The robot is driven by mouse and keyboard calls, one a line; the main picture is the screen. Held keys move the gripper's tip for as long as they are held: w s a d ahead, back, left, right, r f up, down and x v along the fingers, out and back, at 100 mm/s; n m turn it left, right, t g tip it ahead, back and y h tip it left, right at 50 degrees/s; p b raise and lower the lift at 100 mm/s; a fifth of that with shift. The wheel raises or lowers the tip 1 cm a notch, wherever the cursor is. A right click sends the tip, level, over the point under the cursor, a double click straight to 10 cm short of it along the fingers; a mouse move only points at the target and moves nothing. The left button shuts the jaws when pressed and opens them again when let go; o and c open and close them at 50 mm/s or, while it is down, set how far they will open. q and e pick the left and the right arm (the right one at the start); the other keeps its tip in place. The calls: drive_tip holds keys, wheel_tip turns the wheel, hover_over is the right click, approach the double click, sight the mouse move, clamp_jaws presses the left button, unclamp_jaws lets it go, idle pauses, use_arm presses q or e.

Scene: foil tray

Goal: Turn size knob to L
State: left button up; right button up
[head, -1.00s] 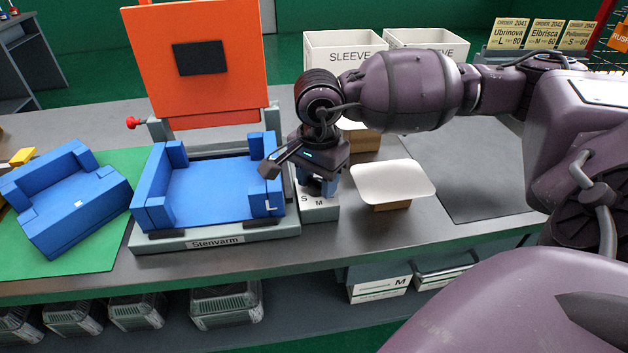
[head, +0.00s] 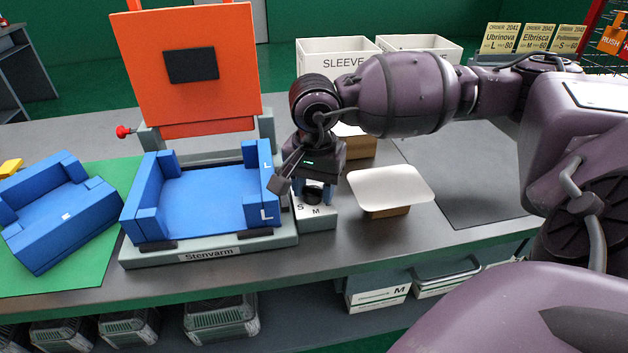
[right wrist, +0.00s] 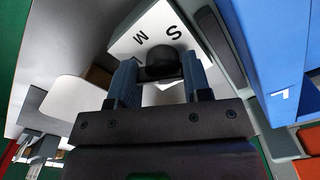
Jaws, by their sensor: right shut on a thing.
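The size knob (right wrist: 160,65) is a dark round knob on a light box (head: 316,221) marked S and M, right of the blue cradle (head: 205,200). The cradle's right side carries two L marks. My left gripper is not in view.
An orange panel (head: 200,105) stands open behind the cradle. A white plate (head: 390,187) on a brown block lies right of the knob box. A blue piece (head: 62,215) lies on a green mat (head: 75,270) at left. Two white bins, one marked SLEEVE (head: 335,66), stand behind.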

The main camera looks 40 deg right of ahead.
sight(315, 188)
drive_tip(key=o, duration=0.9)
wheel_tip(315, 188, up, 11)
drive_tip(key=shift+f+p, duration=0.1)
drive_tip(key=shift+p, duration=0.75)
drive_tip(key=shift+s, duration=0.1)
